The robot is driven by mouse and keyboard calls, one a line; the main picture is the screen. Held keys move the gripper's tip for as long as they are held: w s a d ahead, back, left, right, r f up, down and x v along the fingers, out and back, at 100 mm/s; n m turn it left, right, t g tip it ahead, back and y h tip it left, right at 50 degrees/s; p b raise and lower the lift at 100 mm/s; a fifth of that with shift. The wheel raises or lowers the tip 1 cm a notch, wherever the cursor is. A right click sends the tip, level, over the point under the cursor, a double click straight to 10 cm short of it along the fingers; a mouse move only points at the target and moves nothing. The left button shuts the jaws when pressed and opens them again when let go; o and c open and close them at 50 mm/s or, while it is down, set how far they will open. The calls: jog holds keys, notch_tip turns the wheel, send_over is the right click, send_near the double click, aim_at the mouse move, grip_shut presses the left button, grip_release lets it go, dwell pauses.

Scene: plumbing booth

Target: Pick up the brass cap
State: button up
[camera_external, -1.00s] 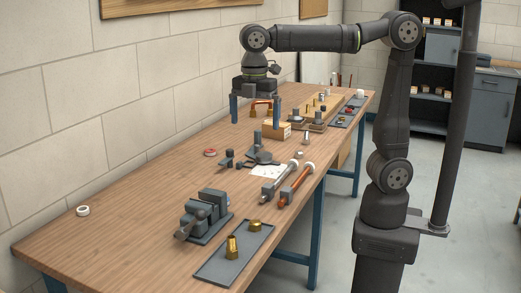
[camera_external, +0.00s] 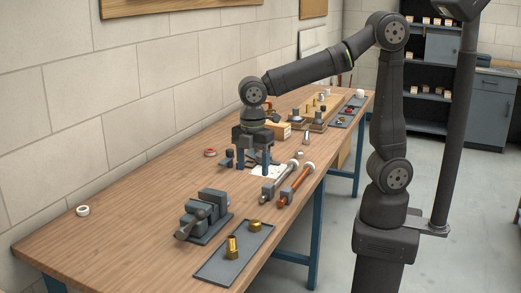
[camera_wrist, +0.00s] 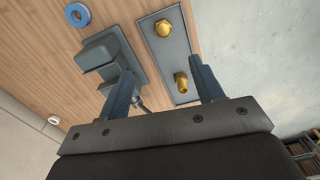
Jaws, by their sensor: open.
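Two brass pieces rest on a grey tray (camera_external: 213,272) near the front edge of the bench. The short one, which looks like the brass cap (camera_external: 255,225), is at the tray's far end; it shows in the wrist view (camera_wrist: 163,28). The taller brass fitting (camera_external: 232,247) stands at the near end and shows in the wrist view (camera_wrist: 181,82). My gripper (camera_external: 254,172) is open and empty, pointing down over the bench beyond the vise, apart from the cap. In the wrist view the tray lies past my fingers.
A grey vise (camera_external: 205,215) stands left of the tray. Two long tools, one silver (camera_external: 282,181) and one orange-handled (camera_external: 297,184), lie right of my gripper. A white ring (camera_external: 83,210) lies at the left. The bench between ring and vise is clear.

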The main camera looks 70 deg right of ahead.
send_over(256, 221)
jog(key=f, duration=1.1)
jog(key=shift+w+d+f, duration=0.1)
jog(key=shift+w+f, duration=0.3)
jog(key=shift+s+f, duration=0.15)
jog(key=shift+f, duration=1.2)
jog(key=shift+s+f, duration=0.15)
jog(key=shift+f, duration=1.2)
jog(key=c, duration=1.1)
jog(key=shift+o, duration=0.2)
jog(key=shift+r, duration=0.15)
